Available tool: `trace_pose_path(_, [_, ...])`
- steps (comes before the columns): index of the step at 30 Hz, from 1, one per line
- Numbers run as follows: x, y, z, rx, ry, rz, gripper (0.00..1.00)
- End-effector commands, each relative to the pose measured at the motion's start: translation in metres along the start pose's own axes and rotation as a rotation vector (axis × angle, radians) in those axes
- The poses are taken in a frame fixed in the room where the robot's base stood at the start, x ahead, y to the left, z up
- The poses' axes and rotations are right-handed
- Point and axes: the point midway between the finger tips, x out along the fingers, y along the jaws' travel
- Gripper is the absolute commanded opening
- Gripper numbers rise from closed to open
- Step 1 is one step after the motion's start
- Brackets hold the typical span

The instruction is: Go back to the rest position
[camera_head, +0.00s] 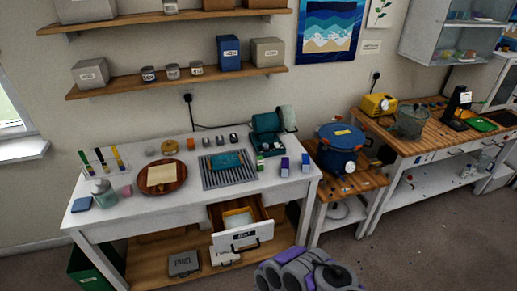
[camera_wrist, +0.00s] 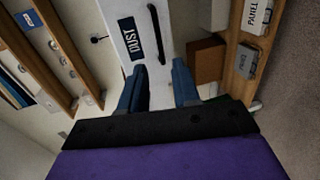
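My gripper (camera_wrist: 158,84) shows two blue fingers spread apart in the wrist view, with nothing held between them. Beyond the fingers is the white drawer front (camera_wrist: 150,28) with a dark DUST label and a black handle. In the head view, my purple and grey arm (camera_head: 300,272) shows at the bottom, right of and in front of the drawer. The drawer (camera_head: 243,236) is pulled out of the white table and holds pale and yellow items. I cannot make out the fingertips in the head view.
The white table (camera_head: 130,217) carries a round wooden board (camera_head: 183,183), a grey mat, bottles and small boxes. A blue pot (camera_head: 340,146) stands on a wooden stand at right. A PANEL box (camera_head: 184,264) sits on the lower shelf.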

Motion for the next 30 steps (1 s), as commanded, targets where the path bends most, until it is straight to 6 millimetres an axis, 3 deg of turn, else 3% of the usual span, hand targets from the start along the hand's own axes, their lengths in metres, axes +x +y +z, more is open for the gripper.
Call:
trace_pose_path(5, [0.008,0.002,0.011,0.002,-0.01,-0.021,0.31])
trace_pose_path(14, [0.045,0.025,0.084,0.066,-0.111,-0.188,0.31])
trace_pose_path(22, [0.057,0.068,0.151,0.187,-0.268,-0.331,0.31])
trace_pose_path(30, [0.041,0.12,0.199,0.357,-0.45,-0.446,0.31])
